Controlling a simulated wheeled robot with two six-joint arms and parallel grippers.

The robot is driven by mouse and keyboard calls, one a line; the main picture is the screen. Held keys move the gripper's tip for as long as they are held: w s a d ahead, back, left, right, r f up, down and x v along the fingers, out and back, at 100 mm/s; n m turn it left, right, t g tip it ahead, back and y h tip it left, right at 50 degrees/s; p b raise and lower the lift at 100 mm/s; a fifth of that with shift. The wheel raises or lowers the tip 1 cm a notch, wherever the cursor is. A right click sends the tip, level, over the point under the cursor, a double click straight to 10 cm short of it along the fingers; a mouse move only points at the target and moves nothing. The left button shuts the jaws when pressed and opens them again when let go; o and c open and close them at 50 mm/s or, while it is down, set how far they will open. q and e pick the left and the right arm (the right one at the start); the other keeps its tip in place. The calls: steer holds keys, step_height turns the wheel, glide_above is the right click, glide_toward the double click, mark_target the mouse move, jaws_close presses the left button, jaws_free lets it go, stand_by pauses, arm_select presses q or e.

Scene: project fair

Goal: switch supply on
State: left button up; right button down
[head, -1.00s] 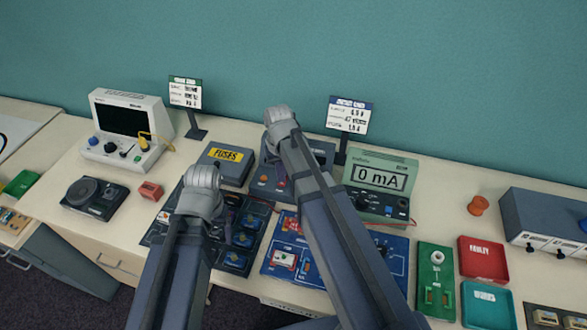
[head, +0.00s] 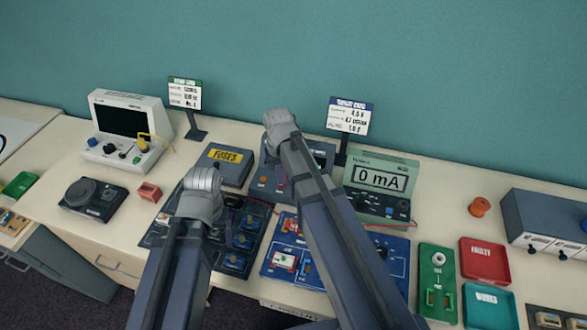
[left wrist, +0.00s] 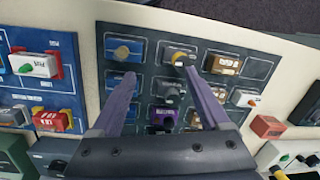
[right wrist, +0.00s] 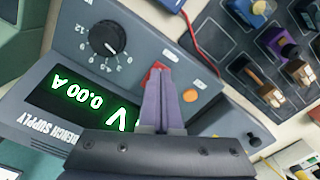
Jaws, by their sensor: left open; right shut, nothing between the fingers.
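The bench supply (right wrist: 68,75) fills much of the right wrist view, with a black dial (right wrist: 108,38), a lit green display (right wrist: 92,100) reading 0.00 A, and a red switch (right wrist: 157,66). In the head view the supply (head: 262,181) is partly hidden by my right arm. My right gripper (right wrist: 160,72) is shut and empty, its tips at the red switch and partly covering it. I cannot tell whether they touch or how the switch is set. My left gripper (left wrist: 160,73) is open and empty above the dark parts tray (left wrist: 215,122).
A meter (head: 381,178) reading 0 mA stands right of the supply. A fuse box (head: 224,166) stands to its left. A blue circuit board (head: 335,262) lies in front. Placards (head: 350,116) stand behind. Red and teal trays (head: 484,259) lie at the right.

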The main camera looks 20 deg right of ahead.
arm_select(q)
step_height(320, 180, up, 7)
steer(key=p, duration=0.6)
steer(key=shift+f, duration=0.15)
arm_select(e)
step_height(320, 180, up, 7)
steer(key=shift+f, duration=0.15)
arm_select(q)
step_height(320, 180, down, 4)
steer(key=b, duration=0.3)
steer(key=shift+b, duration=0.3)
arm_select(e)
steer(key=s+a+f+n, duration=0.2)
steer(key=s+a, duration=0.3)
steer(key=s, duration=0.2)
steer(key=s+a+f+n+h, duration=0.1)
steer(key=s+a+n, duration=0.1)
steer(key=s+a, duration=0.3)
steer(key=shift+s+a+f+n, duration=0.25)
steer(key=shift+s+f+n, duration=0.1)
steer(key=shift+s, duration=0.85)
arm_select(q)
steer(key=shift+c, duration=0.3)
